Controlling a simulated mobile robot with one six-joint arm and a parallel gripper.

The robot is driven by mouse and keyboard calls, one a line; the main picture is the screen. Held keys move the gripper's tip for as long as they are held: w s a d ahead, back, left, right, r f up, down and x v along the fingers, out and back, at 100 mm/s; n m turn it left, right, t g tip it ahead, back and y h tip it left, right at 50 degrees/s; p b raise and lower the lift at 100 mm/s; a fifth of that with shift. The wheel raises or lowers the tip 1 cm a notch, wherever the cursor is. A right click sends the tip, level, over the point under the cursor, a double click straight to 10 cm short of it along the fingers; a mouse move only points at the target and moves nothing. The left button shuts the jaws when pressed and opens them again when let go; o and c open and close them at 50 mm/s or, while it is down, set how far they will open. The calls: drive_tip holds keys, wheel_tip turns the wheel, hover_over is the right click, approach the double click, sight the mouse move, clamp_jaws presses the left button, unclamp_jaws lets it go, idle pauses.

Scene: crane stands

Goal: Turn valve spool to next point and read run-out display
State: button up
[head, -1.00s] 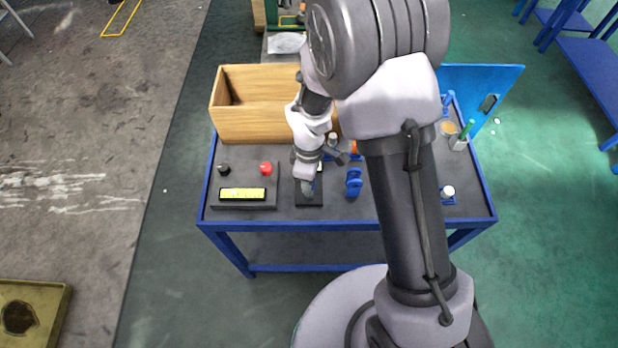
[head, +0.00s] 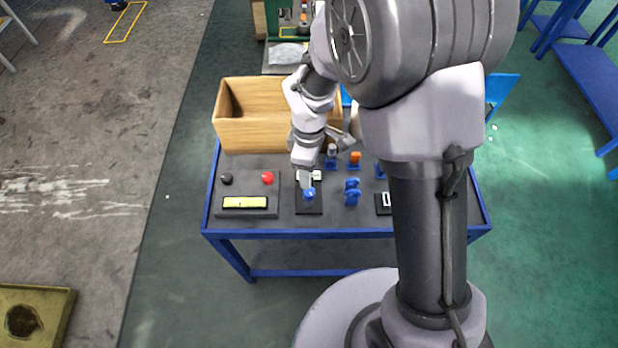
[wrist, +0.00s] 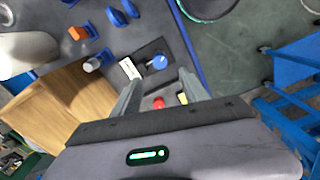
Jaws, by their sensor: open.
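My gripper (head: 305,182) is open over the middle of the table, close behind a blue knob (head: 309,194) on a black plate (head: 309,209). In the wrist view, the blue knob (wrist: 159,62) shows between and beyond my two open fingertips (wrist: 160,84); I see no contact. A small white panel (wrist: 130,68) stands beside it on the plate; its reading is too small to make out. A dark console (head: 259,183) to the left carries a lit yellow display (head: 245,202), with unreadable text. I cannot make out a valve spool for certain.
A wooden box (head: 262,135) stands behind. Blue supports (head: 352,192) and an orange-topped piece (head: 355,158) stand to the right. My arm hides much of the table's right side.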

wheel_tip(320, 180, up, 7)
drive_tip(key=p, duration=0.1)
drive_tip(key=shift+f, duration=0.1)
drive_tip(key=s+d+r+m+t+y+b, duration=0.1)
drive_tip(key=s+d+r+m+t+b, duration=0.2)
drive_tip(key=s+d+r+m+b, duration=0.5)
drive_tip(key=s+r+m+t+y, duration=0.1)
drive_tip(key=s+r+m+t, duration=0.1)
drive_tip(key=s+m, duration=0.6)
drive_tip(key=r+m, duration=0.1)
drive_tip(key=m, duration=0.2)
drive_tip(key=shift+s+r+t, duration=0.2)
drive_tip(key=shift+r+t, duration=0.05)
drive_tip(key=shift+t, duration=0.15)
